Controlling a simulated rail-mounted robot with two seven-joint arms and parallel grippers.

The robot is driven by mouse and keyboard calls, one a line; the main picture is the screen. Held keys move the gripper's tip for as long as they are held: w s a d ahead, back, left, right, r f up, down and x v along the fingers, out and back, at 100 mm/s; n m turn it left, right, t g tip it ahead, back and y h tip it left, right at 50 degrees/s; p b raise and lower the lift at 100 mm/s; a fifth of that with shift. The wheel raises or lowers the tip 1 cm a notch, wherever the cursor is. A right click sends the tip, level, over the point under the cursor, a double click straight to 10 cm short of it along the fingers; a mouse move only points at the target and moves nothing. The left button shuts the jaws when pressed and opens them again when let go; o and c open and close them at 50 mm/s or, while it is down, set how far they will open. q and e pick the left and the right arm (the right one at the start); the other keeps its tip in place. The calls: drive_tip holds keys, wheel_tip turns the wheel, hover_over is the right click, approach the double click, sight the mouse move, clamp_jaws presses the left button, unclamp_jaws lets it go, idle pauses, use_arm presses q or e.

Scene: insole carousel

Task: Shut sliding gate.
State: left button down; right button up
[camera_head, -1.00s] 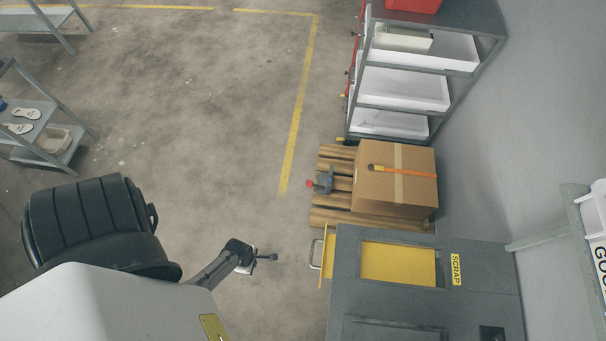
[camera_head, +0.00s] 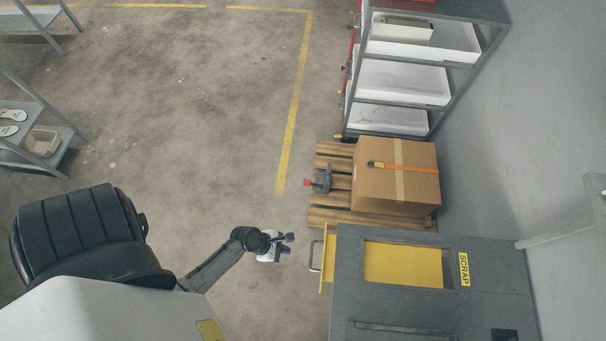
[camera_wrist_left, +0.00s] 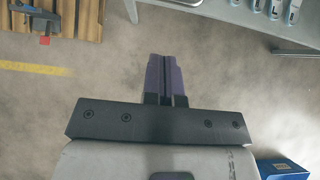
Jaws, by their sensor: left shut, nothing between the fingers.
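The grey SCRAP bin (camera_head: 345,300) stands at the lower right of the head view. A yellow gate panel (camera_head: 328,262) sticks out past its left side and carries a metal handle (camera_head: 315,256). Yellow (camera_head: 403,265) also fills most of the framed opening in the bin's top; I cannot tell whether it is the same panel. My left gripper (camera_head: 289,243) is shut and empty, a short way left of the handle and not touching it. In the left wrist view its purple fingers (camera_wrist_left: 167,78) are together above bare floor. My right gripper is not in view.
A pallet (camera_head: 330,218) with a cardboard box (camera_head: 395,175) and a clamp-like tool (camera_head: 321,181) lies just behind the bin. A shelf rack (camera_head: 400,105) stands beyond it. The floor left of the bin is open. A blue box (camera_wrist_left: 283,168) shows in the wrist view.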

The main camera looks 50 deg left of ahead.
use_arm(q)
drive_tip(key=w+d+f, duration=0.4)
drive_tip(key=shift+w+d, duration=0.2)
drive_tip(key=shift+w, duration=0.2)
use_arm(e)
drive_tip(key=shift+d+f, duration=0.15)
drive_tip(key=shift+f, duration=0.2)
use_arm(q)
drive_tip(key=shift+f, duration=0.1)
